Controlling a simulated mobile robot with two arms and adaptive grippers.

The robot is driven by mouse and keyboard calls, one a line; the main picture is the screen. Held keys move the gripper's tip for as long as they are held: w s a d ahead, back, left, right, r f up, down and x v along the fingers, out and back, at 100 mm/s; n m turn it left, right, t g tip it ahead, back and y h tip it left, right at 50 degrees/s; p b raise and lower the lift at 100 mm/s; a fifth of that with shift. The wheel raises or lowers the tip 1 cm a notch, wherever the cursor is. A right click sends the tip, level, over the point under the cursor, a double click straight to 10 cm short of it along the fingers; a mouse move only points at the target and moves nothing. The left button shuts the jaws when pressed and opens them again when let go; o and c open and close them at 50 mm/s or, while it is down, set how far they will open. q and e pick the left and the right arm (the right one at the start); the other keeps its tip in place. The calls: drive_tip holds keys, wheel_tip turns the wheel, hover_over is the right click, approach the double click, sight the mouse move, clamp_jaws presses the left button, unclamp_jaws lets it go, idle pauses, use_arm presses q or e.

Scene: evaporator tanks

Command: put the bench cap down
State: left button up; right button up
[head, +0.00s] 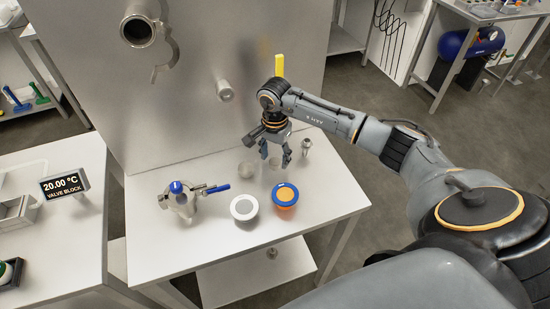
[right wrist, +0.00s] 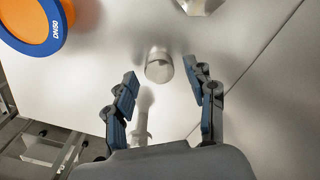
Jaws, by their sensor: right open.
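My right gripper (head: 277,153) is over the back of the steel bench (head: 185,258), fingers pointing down and spread apart. In the right wrist view, the open fingers (right wrist: 162,79) have a small shiny metal piece (right wrist: 158,67) between and beyond them, with gaps on both sides. It looks like the bench cap, but I cannot be sure. In the head view, a small metal piece (head: 274,162) shows just below the gripper, partly hidden by it. Another small metal cup (head: 246,171) stands to its left. My left gripper is not in view.
A flared metal fitting (head: 307,146) stands right of the gripper. In front are a blue-and-orange round piece (head: 285,194) and a white ring with a grey centre (head: 244,207). A blue-handled valve (head: 181,198) stands left. A wall stub (head: 224,90) juts out behind. The bench front is clear.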

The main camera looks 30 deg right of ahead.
sight(275, 162)
wheel_tip(275, 162, up, 11)
drive_tip(key=b, duration=0.2)
drive_tip(key=shift+f, duration=0.1)
idle(0.5)
